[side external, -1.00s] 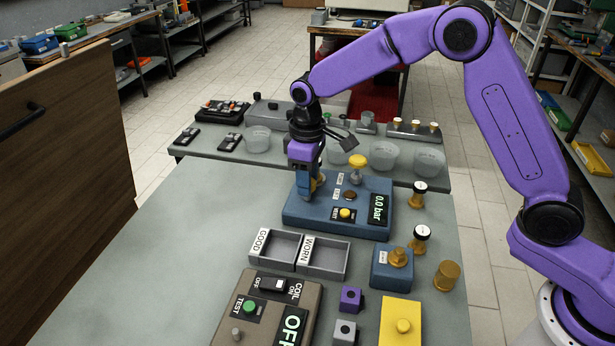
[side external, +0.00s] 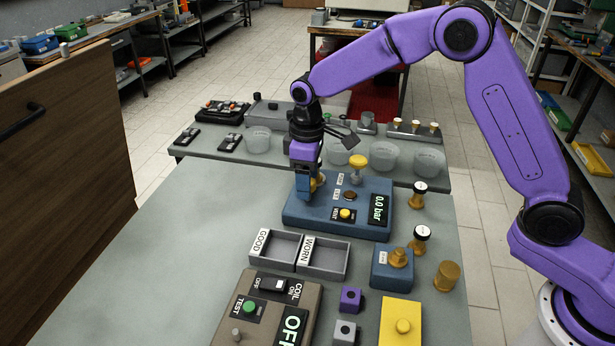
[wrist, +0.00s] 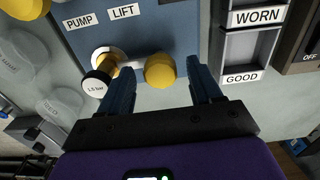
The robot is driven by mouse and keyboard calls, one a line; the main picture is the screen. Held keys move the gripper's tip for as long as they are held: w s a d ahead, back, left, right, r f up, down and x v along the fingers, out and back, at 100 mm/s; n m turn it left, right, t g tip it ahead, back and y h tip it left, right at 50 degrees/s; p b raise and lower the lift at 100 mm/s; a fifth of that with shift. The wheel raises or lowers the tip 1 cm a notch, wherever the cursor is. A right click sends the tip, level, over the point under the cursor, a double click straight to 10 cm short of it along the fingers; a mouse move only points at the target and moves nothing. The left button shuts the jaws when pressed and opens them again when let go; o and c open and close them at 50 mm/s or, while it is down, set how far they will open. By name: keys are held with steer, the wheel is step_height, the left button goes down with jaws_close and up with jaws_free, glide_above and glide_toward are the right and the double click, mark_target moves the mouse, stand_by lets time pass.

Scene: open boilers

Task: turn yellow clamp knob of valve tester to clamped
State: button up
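The valve tester (side external: 300,214) is a blue box with a 0.0 bar display (side external: 378,207). Its yellow clamp knob (wrist: 159,69) shows in the wrist view, at the tester's edge beside a valve (wrist: 96,82) marked 1.5 bar. My gripper (wrist: 160,80) is open, with one blue finger on each side of the knob and gaps between. Whether the fingertips reach down to the knob's height I cannot tell. In the side view my gripper (side external: 311,195) points down over the tester's left part and hides most of the knob.
A taller yellow knob (side external: 357,162) stands at the tester's back. A small yellow button (side external: 345,213) is on its front. GOOD and WORN trays (side external: 322,259) lie in front. Gold valves with white tops (side external: 418,189) stand to the right. The table left of the tester is clear.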

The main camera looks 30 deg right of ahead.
step_height(320, 180, up, 17)
steer(key=shift+r, duration=0.2)
stand_by(0.6)
stand_by(0.3)
steer(key=s+d+f+n, duration=0.1)
steer(key=s+d+f, duration=0.2)
steer(key=s, duration=0.8)
steer(key=s+d+f+n, duration=0.1)
steer(key=s+d+f, duration=0.3)
steer(key=s+d, duration=0.3)
steer(key=s+d+f+n, duration=0.1)
steer(key=s+d+f, duration=0.2)
steer(key=s, duration=1.3)
steer(key=d, duration=0.3)
steer(key=shift+s+f, duration=0.35)
steer(key=shift+s, duration=0.05)
